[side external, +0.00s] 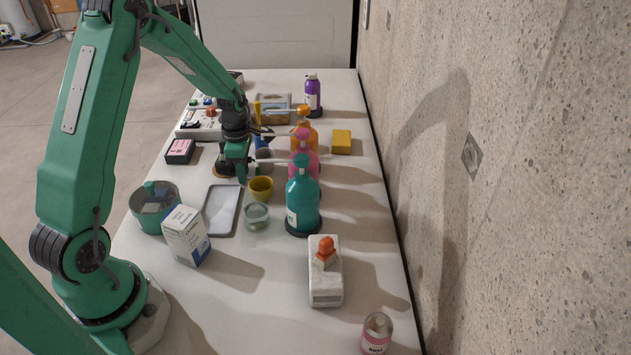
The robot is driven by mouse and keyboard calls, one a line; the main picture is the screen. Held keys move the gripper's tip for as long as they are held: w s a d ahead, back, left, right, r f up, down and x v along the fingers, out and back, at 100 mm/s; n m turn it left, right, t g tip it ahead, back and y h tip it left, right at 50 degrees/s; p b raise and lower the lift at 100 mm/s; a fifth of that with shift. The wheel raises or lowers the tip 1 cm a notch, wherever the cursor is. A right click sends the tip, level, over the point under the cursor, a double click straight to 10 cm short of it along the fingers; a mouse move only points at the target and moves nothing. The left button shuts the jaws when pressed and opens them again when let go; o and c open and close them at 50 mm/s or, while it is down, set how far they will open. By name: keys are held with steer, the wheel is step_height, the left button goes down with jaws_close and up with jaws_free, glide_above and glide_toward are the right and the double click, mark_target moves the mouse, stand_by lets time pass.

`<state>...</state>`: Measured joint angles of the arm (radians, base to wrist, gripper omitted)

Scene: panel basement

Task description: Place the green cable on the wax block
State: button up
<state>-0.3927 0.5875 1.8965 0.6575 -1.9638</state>
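My gripper (238,170) points down over the middle left of the table, behind the yellow cup. Its fingers are small and partly hidden, so I cannot tell whether they are open or hold anything. I cannot make out a green cable; the green arm and gripper hide part of the table there.
Pump bottles in teal (302,205), pink (304,165) and orange stand right of my gripper. A yellow cup (260,189), glass cup (255,216), grey tray (222,210), white box (187,236) and teal round container (155,207) stand nearer. The wall borders the right edge.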

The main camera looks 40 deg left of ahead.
jaws_close()
steer(key=shift+r, duration=5.05)
